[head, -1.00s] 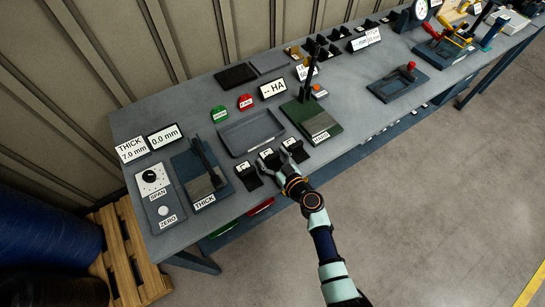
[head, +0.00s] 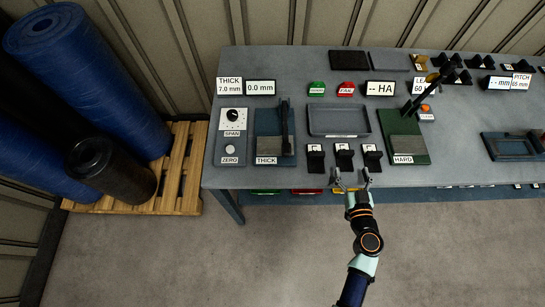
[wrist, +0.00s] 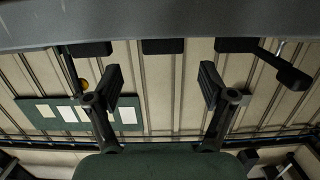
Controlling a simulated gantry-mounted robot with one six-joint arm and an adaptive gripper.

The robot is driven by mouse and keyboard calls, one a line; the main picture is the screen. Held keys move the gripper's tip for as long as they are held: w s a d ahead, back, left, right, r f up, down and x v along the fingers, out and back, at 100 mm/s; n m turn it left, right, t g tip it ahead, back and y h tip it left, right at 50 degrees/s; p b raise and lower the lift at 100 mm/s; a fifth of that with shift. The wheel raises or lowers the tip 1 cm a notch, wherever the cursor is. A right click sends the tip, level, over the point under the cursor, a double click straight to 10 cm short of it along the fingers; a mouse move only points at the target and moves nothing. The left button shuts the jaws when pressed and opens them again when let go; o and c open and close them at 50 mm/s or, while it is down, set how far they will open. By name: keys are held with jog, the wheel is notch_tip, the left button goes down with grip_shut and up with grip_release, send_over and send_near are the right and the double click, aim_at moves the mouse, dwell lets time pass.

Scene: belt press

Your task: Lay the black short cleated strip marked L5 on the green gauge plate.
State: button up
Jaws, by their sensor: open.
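Three small black pieces with white tags stand in a row at the bench's front edge: left (head: 315,159), middle (head: 343,158) and right (head: 372,159). Their tags are too small to read, so I cannot tell which is L5. The green gauge plate (head: 420,150), labelled HARD, lies to their right, with a grey pad on it and a black lever at its back. My gripper (head: 352,178) is open and empty just in front of the middle and right pieces. Its two spread fingers also show in the wrist view (wrist: 160,82), with nothing between them.
A shallow grey tray (head: 338,134) lies behind the black pieces. The blue THICK gauge (head: 267,128) and the dial panel (head: 230,150) stand to the left. Green (head: 317,89) and red (head: 346,89) blocks are farther back. The floor in front is clear.

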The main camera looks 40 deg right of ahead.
jog(key=w+a+r+n+y, duration=0.1)
jog(key=w+a+r, duration=0.1)
jog(key=w, duration=0.1)
jog(key=w+a+r+n+t+y, duration=0.1)
jog(key=w+a+r+y, duration=0.1)
jog(key=a, duration=0.1)
jog(key=w+a+r+n+t+y, duration=0.1)
jog(key=w+a+r+n, duration=0.1)
jog(key=w, duration=0.1)
jog(key=shift+w+a, duration=0.35)
jog(key=shift+a, duration=0.05)
jog(key=w+a+r+n+g+y, duration=0.1)
jog(key=w+a+r+n+y, duration=0.2)
jog(key=a, duration=0.5)
jog(key=w+a+r+n+y, duration=0.1)
jog(key=w+a+r, duration=0.1)
jog(key=a+r, duration=0.45)
jog(key=w+a+r+n+g+y, duration=0.1)
jog(key=w+a+r+n+y, duration=0.15)
jog(key=a, duration=0.75)
jog(key=s+a+r+m+h, duration=0.1)
jog(key=s+a+r+m, duration=0.2)
jog(key=a+r, duration=0.3)
jog(key=shift+s+a, duration=0.45)
jog(key=shift+a, duration=0.15)
jog(key=shift+o, duration=0.5)
jog(key=shift+m, duration=0.25)
jog(key=shift+d, duration=0.1)
